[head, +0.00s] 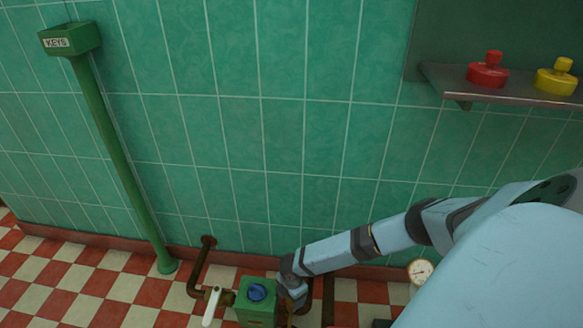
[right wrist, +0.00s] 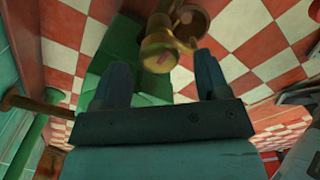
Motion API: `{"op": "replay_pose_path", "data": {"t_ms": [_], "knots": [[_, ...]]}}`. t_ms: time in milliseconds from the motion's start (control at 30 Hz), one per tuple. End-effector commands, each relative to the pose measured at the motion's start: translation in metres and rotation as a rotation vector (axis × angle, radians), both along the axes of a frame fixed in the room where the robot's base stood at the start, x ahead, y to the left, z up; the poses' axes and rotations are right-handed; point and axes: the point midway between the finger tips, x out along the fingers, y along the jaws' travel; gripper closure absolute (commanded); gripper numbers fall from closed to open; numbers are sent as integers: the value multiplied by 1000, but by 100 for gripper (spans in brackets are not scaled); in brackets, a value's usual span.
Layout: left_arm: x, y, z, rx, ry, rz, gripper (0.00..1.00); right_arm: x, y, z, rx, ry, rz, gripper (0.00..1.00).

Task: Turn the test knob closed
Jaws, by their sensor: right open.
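A brass fitting with a round knob-like end (right wrist: 160,50) shows in the right wrist view, with a small reddish mark on its face. I take it for the test knob, though I cannot tell how far it is turned. My right gripper (right wrist: 164,80) is open, and the brass end lies just beyond and between its two dark fingers, with no clear contact. The green box (right wrist: 118,45) is behind the left finger. My left gripper is not in view.
A white lever (head: 212,306) sits on the brown pipe (head: 200,270) left of the box. A dial gauge (head: 420,271) is to the right. A green KEYS post (head: 115,150) stands left. A shelf (head: 510,90) holds red (head: 487,74) and yellow (head: 556,78) knobbed pieces.

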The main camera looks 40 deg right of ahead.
Motion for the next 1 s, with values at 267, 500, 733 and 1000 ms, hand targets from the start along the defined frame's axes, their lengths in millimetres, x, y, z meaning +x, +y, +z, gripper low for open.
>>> {"op": "replay_pose_path", "data": {"t_ms": [267, 500, 733, 1000], "knots": [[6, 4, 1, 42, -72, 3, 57, 0, 0, -22, 0, -1, 1, 31], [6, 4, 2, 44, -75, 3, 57, 0, 0, -22, 0, -1, 1, 31], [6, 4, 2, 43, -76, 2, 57, 0, 0, -22, 0, -1, 1, 80], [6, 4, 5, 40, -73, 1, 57, 0, 0, -21, 0, 0, -17, 81]]}}
